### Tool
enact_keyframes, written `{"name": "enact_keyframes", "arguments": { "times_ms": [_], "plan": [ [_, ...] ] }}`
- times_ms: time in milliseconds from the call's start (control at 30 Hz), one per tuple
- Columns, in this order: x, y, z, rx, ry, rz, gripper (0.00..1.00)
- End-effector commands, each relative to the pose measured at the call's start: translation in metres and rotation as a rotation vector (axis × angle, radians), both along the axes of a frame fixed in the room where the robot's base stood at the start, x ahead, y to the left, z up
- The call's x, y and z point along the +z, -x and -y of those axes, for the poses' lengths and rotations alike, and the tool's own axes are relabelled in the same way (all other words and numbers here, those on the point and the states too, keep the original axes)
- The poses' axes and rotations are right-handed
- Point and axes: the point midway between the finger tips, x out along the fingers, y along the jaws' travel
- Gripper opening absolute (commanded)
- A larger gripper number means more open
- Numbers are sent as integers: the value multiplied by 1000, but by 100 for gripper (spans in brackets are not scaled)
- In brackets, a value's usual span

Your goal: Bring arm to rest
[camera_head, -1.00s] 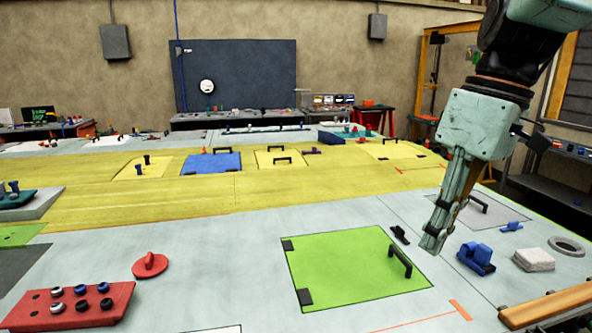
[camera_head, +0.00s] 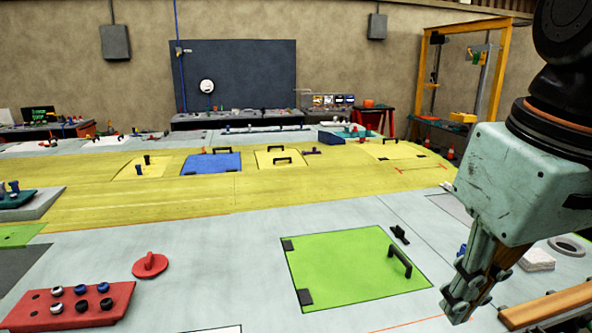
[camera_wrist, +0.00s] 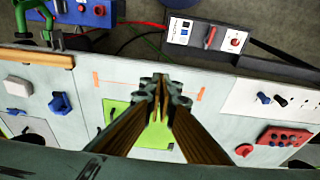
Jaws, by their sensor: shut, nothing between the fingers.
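My gripper (camera_head: 462,308) is at the right of the head view, pointing down, with its fingers together and nothing between them. It hangs over the near right part of the grey wing panel (camera_head: 215,265), just right of the green hatch panel (camera_head: 350,268) with a black handle (camera_head: 399,262). In the wrist view my gripper (camera_wrist: 160,84) shows its two fingers meeting at the tips, in front of the green hatch panel (camera_wrist: 151,142), which they partly cover. The height of the fingertips above the panel is hard to tell.
A wooden bar (camera_head: 548,306), a grey ring (camera_head: 567,246) and a pale block (camera_head: 537,260) are close on the right. A red knob holder (camera_head: 80,305) and a red round handle (camera_head: 150,265) are at the left. The yellow panel (camera_head: 150,203) beyond is partly bare.

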Motion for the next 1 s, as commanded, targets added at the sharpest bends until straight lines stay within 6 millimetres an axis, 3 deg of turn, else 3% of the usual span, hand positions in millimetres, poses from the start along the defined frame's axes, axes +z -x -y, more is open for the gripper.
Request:
{"name": "enact_keyframes", "arguments": {
  "times_ms": [500,1000],
  "plan": [
    [-20,53,-1,-193,-9,104,0],
    [-24,59,0,-223,-14,119,0]
  ]
}}
